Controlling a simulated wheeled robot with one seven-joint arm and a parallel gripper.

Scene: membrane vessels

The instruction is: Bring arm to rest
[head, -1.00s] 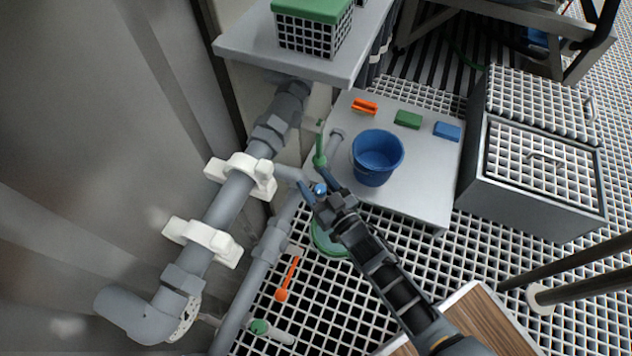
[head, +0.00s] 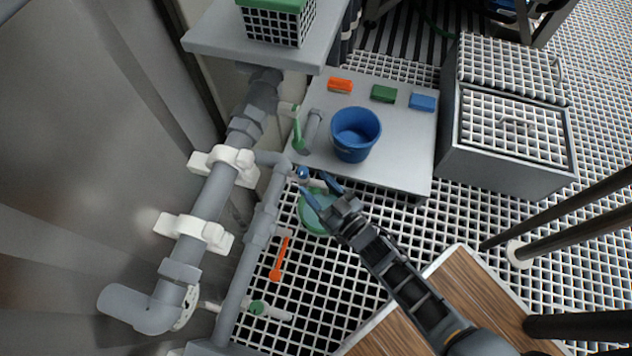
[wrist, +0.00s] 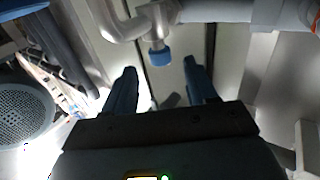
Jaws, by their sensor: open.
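My gripper (head: 322,190) is at the end of my dark arm, in the middle of the head view. Its two blue fingers are apart with nothing between them; they also show in the wrist view (wrist: 160,88). A small blue-tipped pipe outlet (head: 303,173) is close to the fingertips. In the wrist view its blue end (wrist: 160,56) sits just beyond the gap between the fingers. I cannot tell whether they touch. A green round basin (head: 312,216) is on the grating below, partly hidden by my gripper.
A grey pipe (head: 222,198) with white clamps runs along the left wall. A green-handled valve (head: 297,132) stands on a branch. A blue bucket (head: 354,134) and coloured blocks stand on a grey platform (head: 410,155). An orange tool (head: 279,258) lies on the grating. A metal box (head: 510,150) is at right.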

